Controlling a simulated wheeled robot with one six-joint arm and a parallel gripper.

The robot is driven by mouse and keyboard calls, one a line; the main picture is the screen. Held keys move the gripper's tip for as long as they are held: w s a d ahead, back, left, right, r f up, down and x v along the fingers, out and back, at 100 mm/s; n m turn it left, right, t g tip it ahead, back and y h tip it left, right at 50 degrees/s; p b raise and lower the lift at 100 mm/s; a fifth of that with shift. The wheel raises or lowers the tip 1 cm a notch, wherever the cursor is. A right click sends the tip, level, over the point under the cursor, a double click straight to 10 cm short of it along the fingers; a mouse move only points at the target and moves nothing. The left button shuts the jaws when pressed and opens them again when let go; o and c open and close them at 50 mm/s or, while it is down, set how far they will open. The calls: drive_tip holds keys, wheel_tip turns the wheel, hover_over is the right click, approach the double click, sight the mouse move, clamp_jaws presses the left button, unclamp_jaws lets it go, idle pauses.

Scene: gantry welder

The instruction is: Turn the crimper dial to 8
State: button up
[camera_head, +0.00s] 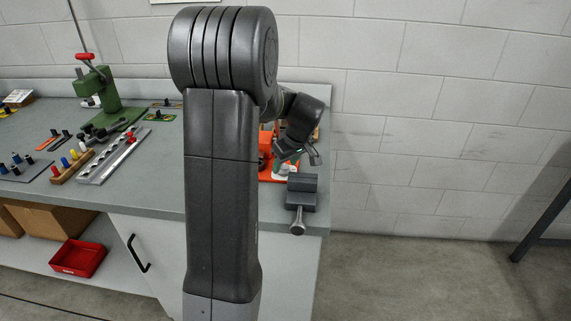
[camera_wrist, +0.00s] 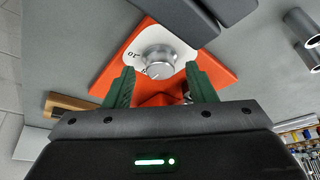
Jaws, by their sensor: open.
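The crimper is an orange device with a white dial plate and a round silver dial (camera_wrist: 159,62). In the wrist view its orange body (camera_wrist: 110,75) lies beyond my gripper, with part of the printed scale showing, including what looks like a 10. The dial's exact setting cannot be read. My gripper (camera_wrist: 161,82) is open, its two green fingers apart on either side of the dial's near edge. I cannot tell whether they touch it. In the head view the orange crimper (camera_head: 264,150) is partly hidden behind my arm, with my gripper (camera_head: 301,160) above it.
A grey vise (camera_head: 302,190) with a round handle sits at the bench's front right corner. A green press (camera_head: 95,92) with a red handle, plug racks and rails occupy the left of the grey bench (camera_head: 150,185). A red bin (camera_head: 80,258) is on the lower shelf.

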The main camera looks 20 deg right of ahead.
drive_tip(key=v, duration=1.3)
drive_tip(key=shift+s, duration=0.15)
drive_tip(key=shift+f, duration=0.15)
drive_tip(key=x, duration=1.3)
drive_tip(key=shift+w+f, duration=0.25)
drive_tip(key=shift+r, duration=0.1)
